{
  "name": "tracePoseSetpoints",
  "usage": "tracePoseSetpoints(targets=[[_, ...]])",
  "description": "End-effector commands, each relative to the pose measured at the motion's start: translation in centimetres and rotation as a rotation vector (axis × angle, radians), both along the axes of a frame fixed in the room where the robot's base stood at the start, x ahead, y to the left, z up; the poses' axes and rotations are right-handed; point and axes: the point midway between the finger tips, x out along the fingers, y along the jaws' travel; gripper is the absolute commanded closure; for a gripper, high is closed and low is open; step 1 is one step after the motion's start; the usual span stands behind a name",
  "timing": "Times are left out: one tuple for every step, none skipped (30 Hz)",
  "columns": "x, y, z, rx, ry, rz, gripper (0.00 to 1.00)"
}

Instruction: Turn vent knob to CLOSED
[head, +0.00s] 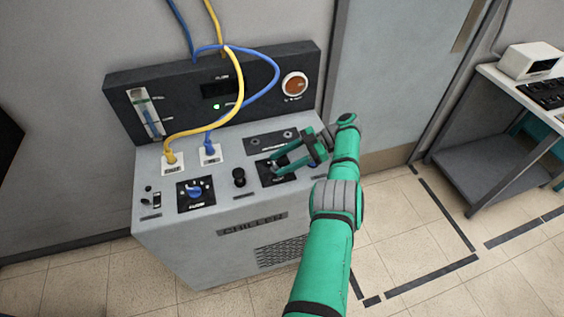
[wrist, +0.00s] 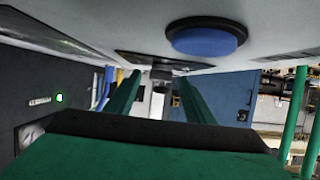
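The grey chiller (head: 160,222) carries its controls on a sloped top. A blue knob (head: 195,191) sits on a black plate at the left, and a black knob (head: 239,177) stands near the middle. Another blue knob (head: 312,163) is mostly hidden by my arm at the right. I cannot read which label marks the vent. My gripper (head: 275,166) is over the right black plate, its fingers apart and empty. In the wrist view a blue knob (wrist: 205,40) is close, above and right of the fingers. A small dark knob (wrist: 161,71) shows beyond the fingertips.
Yellow (head: 238,75) and blue (head: 276,75) hoses loop from two ports on the left of the top. The dark back panel (head: 180,80) rises behind with a gauge and green light. A desk (head: 490,75) stands at the right; the floor between is clear.

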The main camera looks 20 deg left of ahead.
Motion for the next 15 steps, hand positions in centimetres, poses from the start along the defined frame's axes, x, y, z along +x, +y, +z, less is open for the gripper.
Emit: tracePoseSetpoints(targets=[[-0.02,-0.03,-0.03,-0.001,0.001,0.0,0.52],[-0.01,-0.04,-0.03,-0.001,0.001,0.0,0.52],[-0.01,-0.05,-0.04,-0.001,0.001,0.0,0.52],[-0.01,-0.06,-0.03,-0.001,0.0,0.0,0.52],[0.01,-0.08,-0.01,-0.001,0.0,0.0,0.52],[0.04,-0.13,0.02,-0.002,-0.001,-0.001,0.52],[0.08,-0.17,0.07,-0.003,-0.002,-0.002,0.52],[0.13,-0.22,0.13,-0.003,-0.003,-0.003,0.52],[0.19,-0.27,0.23,-0.004,-0.005,-0.005,0.52],[0.23,-0.33,0.29,-0.005,-0.005,-0.006,0.52],[0.26,-0.34,0.39,-0.005,-0.005,-0.007,0.52],[0.3,-0.34,0.53,-0.006,-0.007,-0.006,0.52],[0.3,-0.33,0.62,-0.005,-0.008,-0.006,0.52],[0.31,-0.34,0.71,-0.006,-0.007,-0.006,0.52],[0.3,-0.34,0.82,-0.006,-0.007,-0.006,0.52]])
